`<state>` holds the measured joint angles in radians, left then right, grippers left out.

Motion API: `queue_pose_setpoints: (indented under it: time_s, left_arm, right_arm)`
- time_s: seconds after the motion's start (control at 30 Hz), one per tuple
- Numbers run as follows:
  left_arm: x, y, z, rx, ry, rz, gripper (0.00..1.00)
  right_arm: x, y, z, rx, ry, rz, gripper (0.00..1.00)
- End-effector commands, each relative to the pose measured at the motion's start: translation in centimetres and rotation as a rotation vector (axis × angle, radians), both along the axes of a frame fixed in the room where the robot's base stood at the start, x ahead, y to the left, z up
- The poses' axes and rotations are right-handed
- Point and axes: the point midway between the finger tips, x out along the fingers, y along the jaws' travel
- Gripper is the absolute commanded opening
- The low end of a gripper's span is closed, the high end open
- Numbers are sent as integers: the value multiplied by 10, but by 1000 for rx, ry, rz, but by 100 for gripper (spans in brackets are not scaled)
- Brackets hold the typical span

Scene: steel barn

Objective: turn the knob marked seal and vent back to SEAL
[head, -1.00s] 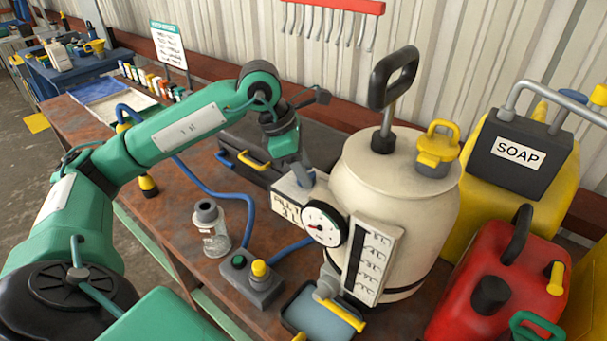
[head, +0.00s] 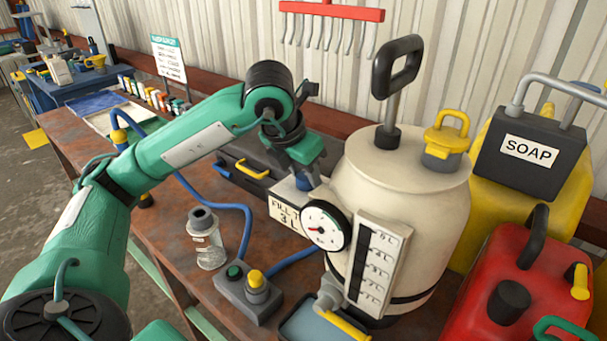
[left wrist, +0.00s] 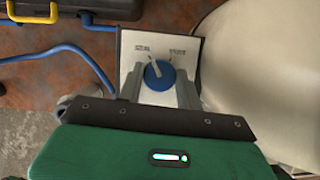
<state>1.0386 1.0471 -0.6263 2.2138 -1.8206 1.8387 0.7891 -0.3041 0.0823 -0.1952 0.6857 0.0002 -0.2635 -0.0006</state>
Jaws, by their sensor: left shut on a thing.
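The blue knob (left wrist: 158,76) sits on a white plate (left wrist: 128,45) with two small labels, too small to read. A pale line on the knob points up and left, towards the left label. My left gripper (left wrist: 159,88) is shut on the knob, one finger on each side. In the head view the left gripper (head: 312,172) reaches down to the knob (head: 304,183), mostly hidden by the gripper, on top of a white box beside the cream tank (head: 400,195). My right gripper is not in view.
A dial gauge (head: 322,228) and a level scale (head: 372,262) are on the tank's front. A red can (head: 520,285) and a yellow soap can (head: 560,200) crowd the right.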

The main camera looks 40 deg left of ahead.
Motion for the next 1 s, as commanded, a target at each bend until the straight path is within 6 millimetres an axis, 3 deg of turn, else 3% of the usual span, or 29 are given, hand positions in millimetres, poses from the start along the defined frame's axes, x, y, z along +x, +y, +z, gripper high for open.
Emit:
queue_pose_setpoints:
  time_s: [0.77, 0.8, 0.9, 1.0]
  left_arm:
    - [0, -1, 0, -1, 0, 106, 13]
    - [0, 0, 0, -1, 0, 106, 40]
    - [0, 0, 0, -1, 0, 106, 57]
    - [0, 0, 0, 0, 0, 105, 57]
  right_arm:
    - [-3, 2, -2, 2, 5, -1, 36]
    - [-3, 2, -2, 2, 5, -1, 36]
    - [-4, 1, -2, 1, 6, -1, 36]
    - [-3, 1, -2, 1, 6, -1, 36]
